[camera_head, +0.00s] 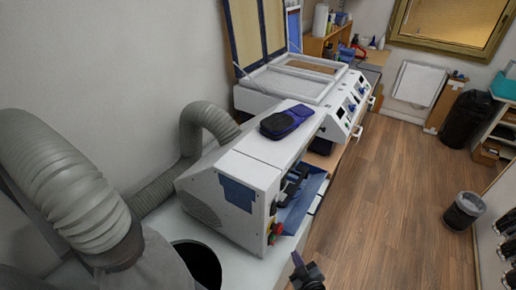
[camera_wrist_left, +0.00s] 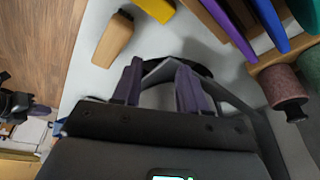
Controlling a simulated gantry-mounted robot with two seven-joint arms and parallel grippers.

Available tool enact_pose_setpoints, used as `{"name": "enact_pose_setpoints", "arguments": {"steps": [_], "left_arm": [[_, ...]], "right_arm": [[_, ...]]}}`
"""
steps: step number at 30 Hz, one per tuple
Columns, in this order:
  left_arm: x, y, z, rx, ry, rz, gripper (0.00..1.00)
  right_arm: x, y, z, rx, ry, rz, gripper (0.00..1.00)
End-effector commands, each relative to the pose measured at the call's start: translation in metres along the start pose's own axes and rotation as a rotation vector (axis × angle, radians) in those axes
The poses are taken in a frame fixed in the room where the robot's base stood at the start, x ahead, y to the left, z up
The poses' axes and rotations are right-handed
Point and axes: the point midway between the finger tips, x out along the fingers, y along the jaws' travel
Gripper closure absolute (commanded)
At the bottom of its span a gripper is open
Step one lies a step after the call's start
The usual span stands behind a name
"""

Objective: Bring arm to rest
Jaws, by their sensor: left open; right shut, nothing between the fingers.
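My right gripper (camera_head: 306,272) shows at the bottom edge of the head view, dark and small, over the floor beside the white machine's bench. Its fingers are together with nothing seen between them. A dark gripper part, likely also my right one, shows at the left edge of the left wrist view (camera_wrist_left: 18,106). My left gripper (camera_wrist_left: 158,84) shows in the left wrist view with its two purple-grey fingers apart and nothing between them. It is above a pale work surface (camera_wrist_left: 92,52). The left gripper is not seen in the head view.
A white machine (camera_head: 235,180) carries a dark blue item (camera_head: 287,120); a white frame press (camera_head: 290,82) stands behind. A grey hose (camera_head: 62,185) runs at left.

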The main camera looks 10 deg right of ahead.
Motion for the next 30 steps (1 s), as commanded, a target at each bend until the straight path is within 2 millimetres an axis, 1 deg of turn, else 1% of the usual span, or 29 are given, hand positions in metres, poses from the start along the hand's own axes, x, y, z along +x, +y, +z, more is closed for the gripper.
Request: {"name": "enact_pose_setpoints", "arguments": {"steps": [5, 6, 7, 8, 9, 11, 12, 14, 18, 21, 24, 27, 30], "left_arm": [[0.000, -0.001, 0.000, 0.005, -0.001, -0.004, 0.57], [0.000, -0.001, 0.000, 0.005, -0.001, -0.004, 0.57], [0.000, -0.001, 0.000, 0.005, -0.001, -0.004, 0.57], [0.000, -0.001, 0.000, 0.005, -0.001, -0.004, 0.57], [0.000, -0.001, 0.000, 0.005, 0.000, -0.004, 0.57], [0.000, -0.001, 0.000, 0.005, 0.000, -0.004, 0.57], [0.000, -0.001, 0.000, 0.005, 0.000, -0.004, 0.57], [0.000, -0.001, 0.000, 0.004, -0.001, -0.003, 0.57], [0.000, 0.000, 0.000, 0.001, 0.000, 0.000, 0.57], [0.000, 0.001, 0.000, -0.003, 0.000, 0.002, 0.57], [0.000, 0.002, 0.000, -0.006, 0.001, 0.005, 0.57], [0.000, 0.002, 0.000, -0.008, 0.001, 0.006, 0.57], [0.000, 0.002, 0.000, -0.007, 0.001, 0.006, 0.57]], "right_arm": [[-0.017, -0.017, 0.031, 0.000, -0.048, -0.027, 1.00], [-0.025, -0.022, 0.041, -0.002, -0.063, -0.036, 1.00], [-0.034, -0.026, 0.046, -0.005, -0.070, -0.041, 1.00], [-0.043, -0.026, 0.048, -0.008, -0.071, -0.041, 1.00], [-0.056, -0.026, 0.048, -0.015, -0.075, -0.045, 1.00], [-0.076, -0.025, 0.047, -0.017, -0.105, -0.061, 1.00], [-0.090, -0.025, 0.046, -0.011, -0.138, -0.078, 1.00], [-0.112, -0.024, 0.043, 0.010, -0.199, -0.107, 1.00], [-0.165, -0.019, 0.031, 0.092, -0.376, -0.173, 1.00], [-0.200, -0.014, 0.019, 0.162, -0.505, -0.203, 1.00], [-0.230, -0.008, 0.007, 0.228, -0.617, -0.217, 1.00], [-0.253, -0.003, -0.002, 0.289, -0.717, -0.221, 1.00], [-0.276, -0.002, -0.001, 0.351, -0.836, -0.223, 1.00]]}}
